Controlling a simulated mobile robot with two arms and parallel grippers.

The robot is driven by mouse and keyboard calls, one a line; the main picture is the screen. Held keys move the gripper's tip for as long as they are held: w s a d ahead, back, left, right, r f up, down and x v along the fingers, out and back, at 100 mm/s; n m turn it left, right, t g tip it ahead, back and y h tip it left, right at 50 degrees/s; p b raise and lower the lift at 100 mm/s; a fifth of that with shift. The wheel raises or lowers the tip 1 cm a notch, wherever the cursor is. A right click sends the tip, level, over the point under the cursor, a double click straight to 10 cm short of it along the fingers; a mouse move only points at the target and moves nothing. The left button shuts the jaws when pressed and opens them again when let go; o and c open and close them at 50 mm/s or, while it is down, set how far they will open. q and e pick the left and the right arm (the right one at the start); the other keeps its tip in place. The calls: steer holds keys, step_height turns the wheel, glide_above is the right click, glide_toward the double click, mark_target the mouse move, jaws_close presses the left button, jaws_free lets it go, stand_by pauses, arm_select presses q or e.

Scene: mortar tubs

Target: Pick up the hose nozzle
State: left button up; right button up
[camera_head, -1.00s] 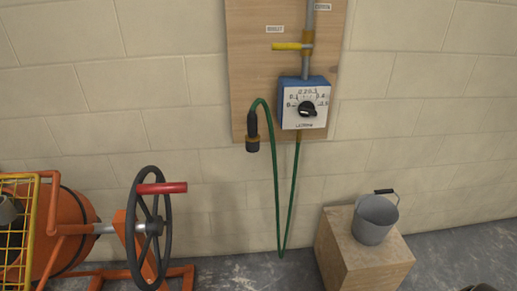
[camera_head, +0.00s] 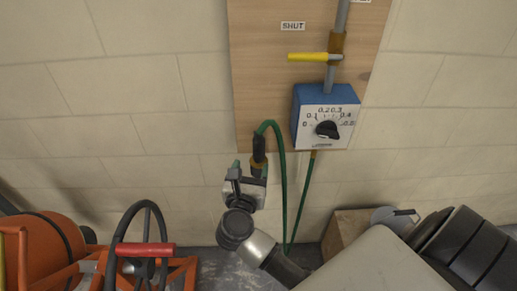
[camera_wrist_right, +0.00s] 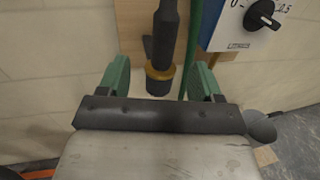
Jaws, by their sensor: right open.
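The hose nozzle (camera_head: 258,150) hangs upright on the green hose's end in front of the wooden board, dark with a brass ring. My right gripper (camera_head: 249,168) is at its lower part, open, and partly covers it in the head view. In the right wrist view the nozzle (camera_wrist_right: 167,38) hangs between the two green fingers of the right gripper (camera_wrist_right: 161,70), with bare space on both sides. The brass ring and black tip sit at finger level. I cannot tell how deep it is between the fingers. My left gripper is out of view.
The wooden board (camera_head: 262,95) carries a blue dial box (camera_head: 306,95) and a yellow-handled valve (camera_head: 308,56). The green hose (camera_head: 282,185) loops down beside the nozzle. An orange mixer (camera_head: 45,250) with a black handwheel (camera_head: 117,245) stands left. A wooden crate (camera_head: 343,232) stands right, partly hidden.

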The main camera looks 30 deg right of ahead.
mark_target(258, 154)
steer(key=x, duration=0.3)
steer(key=shift+w+d+f+p, duration=0.1)
steer(key=shift+d+p, duration=0.1)
steer(key=shift+p, duration=0.1)
steer(key=x, duration=0.1)
steer(key=p+x, duration=0.2)
steer(key=x, duration=0.1)
steer(key=shift+d+f, duration=0.15)
steer(key=shift+f, duration=0.15)
steer(key=shift+w+d+f, duration=0.25)
steer(key=shift+d, duration=0.15)
steer(key=shift+a, duration=0.1)
steer(key=shift+c, duration=1)
steer(key=c, duration=0.9)
